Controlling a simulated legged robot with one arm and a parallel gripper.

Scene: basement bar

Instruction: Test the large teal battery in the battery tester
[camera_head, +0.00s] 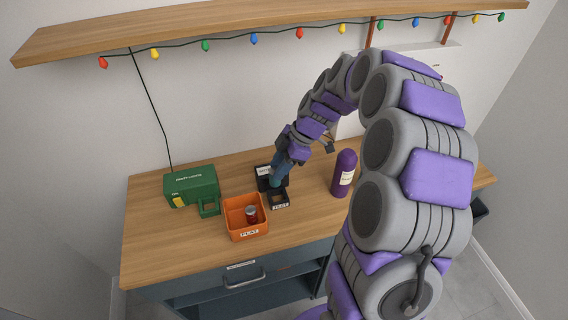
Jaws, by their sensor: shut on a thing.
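The large teal battery (277,177) is upright, slightly tilted, at the black battery tester (279,202). My gripper (283,160) is shut on the battery's upper part and reaches down from the upper right. The tester sits on the wooden counter, with a square opening in its front part and a white label on its front edge. The battery's lower end is at or just above the tester; I cannot tell whether it touches. The battery and gripper hide part of the tester's back.
An orange bin (238,229) labelled FLAT stands left of the tester with a red-and-grey battery (251,214) in it. A green box (190,185) stands at the back left. A purple bottle (344,174) stands to the right.

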